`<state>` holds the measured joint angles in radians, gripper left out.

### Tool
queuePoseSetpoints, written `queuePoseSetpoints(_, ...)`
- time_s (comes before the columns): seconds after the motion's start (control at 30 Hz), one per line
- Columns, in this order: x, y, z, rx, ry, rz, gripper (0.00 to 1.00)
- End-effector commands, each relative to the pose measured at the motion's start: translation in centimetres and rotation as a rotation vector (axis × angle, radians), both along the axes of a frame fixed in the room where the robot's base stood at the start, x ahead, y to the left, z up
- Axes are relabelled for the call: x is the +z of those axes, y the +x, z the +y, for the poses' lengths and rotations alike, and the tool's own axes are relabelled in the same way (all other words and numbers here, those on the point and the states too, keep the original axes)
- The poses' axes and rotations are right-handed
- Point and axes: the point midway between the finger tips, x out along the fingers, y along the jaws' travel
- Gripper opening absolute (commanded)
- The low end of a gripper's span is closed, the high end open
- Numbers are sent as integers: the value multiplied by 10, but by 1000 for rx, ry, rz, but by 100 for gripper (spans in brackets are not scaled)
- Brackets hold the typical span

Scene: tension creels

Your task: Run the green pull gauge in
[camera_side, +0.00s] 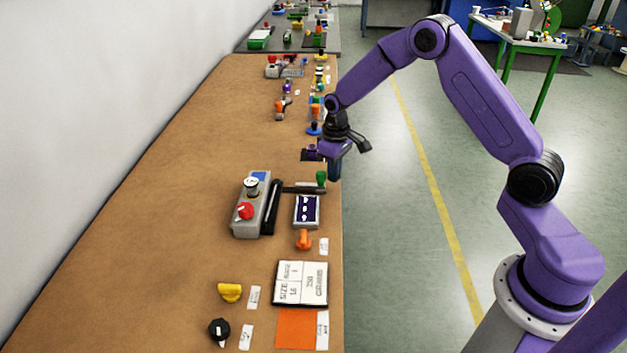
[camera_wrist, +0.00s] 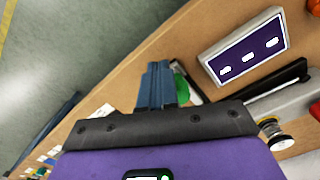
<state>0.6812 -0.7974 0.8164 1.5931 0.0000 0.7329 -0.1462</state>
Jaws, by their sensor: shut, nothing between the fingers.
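The green pull gauge's green handle (camera_side: 321,178) shows at the right end of a dark bar (camera_side: 300,188), near the table's right edge. In the wrist view the green part (camera_wrist: 182,90) is right beside my blue fingers and partly hidden by them. My gripper (camera_side: 334,176) is shut and empty, pointing down just right of the green handle and close to it. I cannot tell whether they touch. A meter with a dark screen and white marks (camera_side: 307,211) lies just in front of the handle; it also shows in the wrist view (camera_wrist: 243,49).
A grey control box (camera_side: 247,222) with a red knob (camera_side: 245,211) stands left, beside a black rail (camera_side: 270,208). An orange knob (camera_side: 304,240), a printed card (camera_side: 301,283) and an orange pad (camera_side: 296,329) lie nearer. Several small items crowd the far table. The table's left half is bare.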

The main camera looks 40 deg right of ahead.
Motion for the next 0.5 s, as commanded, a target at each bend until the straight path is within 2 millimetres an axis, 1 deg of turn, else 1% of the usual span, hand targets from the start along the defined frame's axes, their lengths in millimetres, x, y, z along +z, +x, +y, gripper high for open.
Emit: queuePoseSetpoints(0.5,0,10,10,1,1,-2,0)
